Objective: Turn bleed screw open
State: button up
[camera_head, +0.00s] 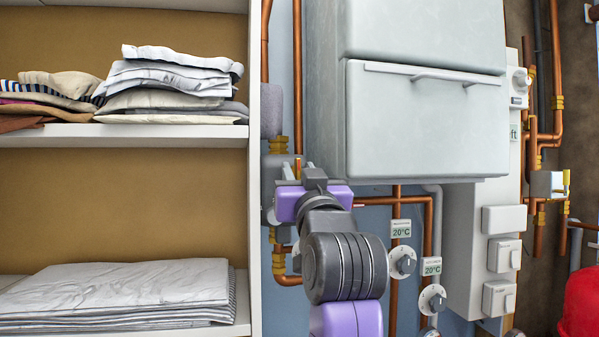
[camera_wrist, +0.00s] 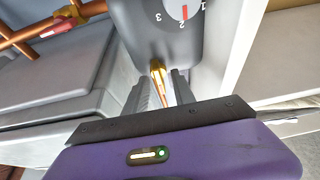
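My gripper (camera_wrist: 165,88) points at a grey housing (camera_wrist: 160,25) with a numbered dial in the wrist view. A narrow brass fitting (camera_wrist: 157,72) comes out of the housing and runs in between my two dark fingers. The fingers stand slightly apart, one on each side of it. Whether they touch it I cannot tell. I cannot make out for certain which part is the bleed screw. In the head view my gripper (camera_head: 290,172) is beside the shelf's right edge, in front of grey fittings (camera_head: 273,167) that it partly hides.
A shelf (camera_head: 255,215) with folded linen stands at left. A large grey cabinet (camera_head: 425,130) hangs right of my gripper. Copper pipes (camera_head: 297,80) run behind, and two dials (camera_head: 403,262) sit at lower right. A red object (camera_head: 580,303) is at the far right edge.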

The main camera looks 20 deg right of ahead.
grip_shut()
jog(key=shift+m, duration=0.4)
jog(key=m+h, duration=0.1)
jog(key=m, duration=0.1)
jog(key=m+h+b, duration=0.1)
jog(key=m, duration=0.1)
jog(key=shift+a+f+g+h, duration=0.1)
jog(key=shift+a+g+h, duration=0.05)
jog(key=shift+g+h, duration=0.2)
jog(key=m+g+h, duration=0.1)
jog(key=m, duration=0.2)
jog(key=m+g+h+b, duration=0.1)
jog(key=m, duration=0.2)
jog(key=m+g, duration=0.1)
jog(key=m, duration=0.2)
jog(key=m+g+h, duration=0.1)
jog(key=m, duration=0.2)
jog(key=shift+m+g+h, duration=0.25)
jog(key=shift+m, duration=0.15)
jog(key=m+g+p, duration=0.1)
jog(key=m, duration=0.3)
jog(key=shift+m+g, duration=0.4)
